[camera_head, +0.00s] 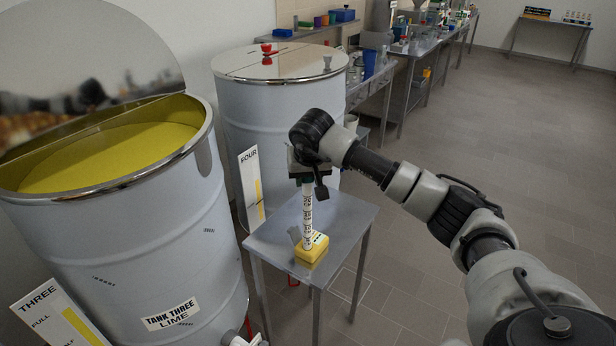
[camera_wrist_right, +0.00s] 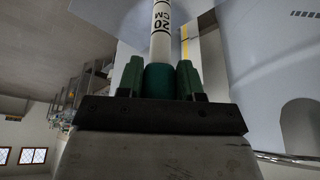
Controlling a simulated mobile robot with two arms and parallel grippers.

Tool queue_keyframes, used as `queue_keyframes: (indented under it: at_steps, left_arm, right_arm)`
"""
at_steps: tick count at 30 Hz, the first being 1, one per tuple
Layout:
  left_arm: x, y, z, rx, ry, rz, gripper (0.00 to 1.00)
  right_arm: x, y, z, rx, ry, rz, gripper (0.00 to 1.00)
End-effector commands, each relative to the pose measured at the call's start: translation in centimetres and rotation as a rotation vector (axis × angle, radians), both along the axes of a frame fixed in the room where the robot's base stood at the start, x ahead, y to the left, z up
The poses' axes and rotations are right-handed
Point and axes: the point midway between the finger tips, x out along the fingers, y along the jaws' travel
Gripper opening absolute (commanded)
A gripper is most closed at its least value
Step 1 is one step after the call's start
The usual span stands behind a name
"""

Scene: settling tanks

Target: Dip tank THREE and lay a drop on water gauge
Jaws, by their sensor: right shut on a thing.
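Tank THREE (camera_head: 120,235) is the pale drum at left, labelled "TANK THREE LIME". Its hinged lid (camera_head: 80,75) stands up, and yellow liquid (camera_head: 110,158) shows inside. My right gripper (camera_head: 306,178) is over the small metal table, shut on the teal grip (camera_wrist_right: 159,80) of a white dipstick (camera_head: 308,212) with black marks. The stick hangs upright, and its lower end is at a yellow block (camera_head: 311,250) with dark and pale marks on top. I cannot tell whether the stick touches it, or whether this block is the water gauge. My left gripper is out of view.
Closed tank FOUR (camera_head: 275,105) stands behind the small table (camera_head: 345,212). Level boards THREE (camera_head: 50,312) and FOUR (camera_head: 251,185) stand by the tanks. Benches with glassware (camera_head: 420,52) line the back wall. The floor at right is clear.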

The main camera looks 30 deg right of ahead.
Motion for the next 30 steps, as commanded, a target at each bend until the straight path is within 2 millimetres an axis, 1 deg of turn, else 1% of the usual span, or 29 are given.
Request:
queue_keyframes:
  at_steps: [5,8,30]
  left_arm:
    - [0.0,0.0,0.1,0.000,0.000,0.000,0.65]
    - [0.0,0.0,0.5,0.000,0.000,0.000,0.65]
    - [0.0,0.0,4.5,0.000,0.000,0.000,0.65]
  right_arm:
    - [0.0,0.0,0.2,0.000,-0.001,0.000,0.12]
    - [0.0,0.0,0.7,0.000,-0.001,0.000,0.12]
    - [0.0,0.0,6.6,0.000,-0.001,-0.001,0.12]
